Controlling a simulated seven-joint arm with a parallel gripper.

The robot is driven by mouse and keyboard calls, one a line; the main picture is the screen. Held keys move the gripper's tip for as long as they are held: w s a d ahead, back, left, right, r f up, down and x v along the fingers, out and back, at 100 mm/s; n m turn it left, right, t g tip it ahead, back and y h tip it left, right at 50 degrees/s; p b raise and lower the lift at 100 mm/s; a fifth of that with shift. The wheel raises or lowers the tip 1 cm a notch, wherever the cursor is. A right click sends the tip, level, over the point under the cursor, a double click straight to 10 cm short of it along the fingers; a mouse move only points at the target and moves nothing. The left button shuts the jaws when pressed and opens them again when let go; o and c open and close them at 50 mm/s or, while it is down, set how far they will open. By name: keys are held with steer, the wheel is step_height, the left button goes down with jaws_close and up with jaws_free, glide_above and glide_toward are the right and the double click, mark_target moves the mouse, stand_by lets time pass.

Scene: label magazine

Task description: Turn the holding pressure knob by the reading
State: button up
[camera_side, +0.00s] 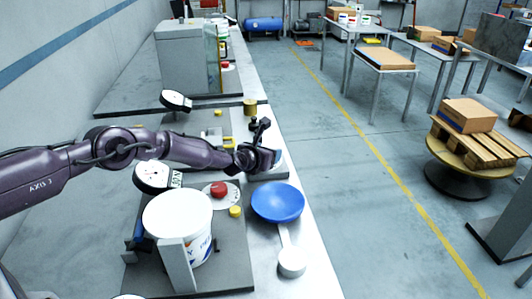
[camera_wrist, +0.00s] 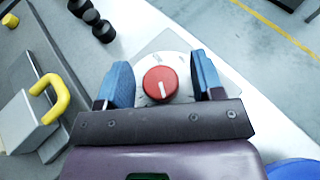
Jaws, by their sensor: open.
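In the wrist view a red knob (camera_wrist: 153,76) with a white pointer line sits on a round white dial plate (camera_wrist: 176,49). Its line points toward the bottom of the picture. My gripper (camera_wrist: 161,74) is open, one blue fingertip on each side of the knob with gaps between. In the side view my gripper (camera_side: 270,160) is low over the bench's right edge and hides this knob. Another red knob (camera_side: 219,189) on a white disc is nearer the camera. A white-faced gauge (camera_side: 152,175) stands beside it and another gauge (camera_side: 176,100) farther back; their readings are too small to tell.
A lidded white bucket (camera_side: 177,213), a yellow button (camera_side: 235,211) and a blue dish (camera_side: 277,201) stand nearer the camera. A brass-coloured cylinder (camera_side: 250,106) stands behind my gripper. In the wrist view a grey block with a yellow handle (camera_wrist: 58,95) is left.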

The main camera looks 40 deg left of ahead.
steer(key=c, duration=0.9)
steer(key=shift+a+n+y, duration=0.1)
steer(key=shift+n+y, duration=0.7)
steer(key=shift+y, duration=0.3)
steer(key=o, duration=0.9)
steer(key=shift+s+d, duration=0.1)
steer(key=shift+d, duration=0.1)
steer(key=shift+s+d+r, duration=0.2)
steer(key=shift+s+r, duration=0.05)
steer(key=shift+s, duration=0.15)
steer(key=v, duration=1.1)
steer(key=shift+s+a+r, duration=0.15)
steer(key=shift+s+r, duration=0.15)
steer(key=shift+s, duration=0.05)
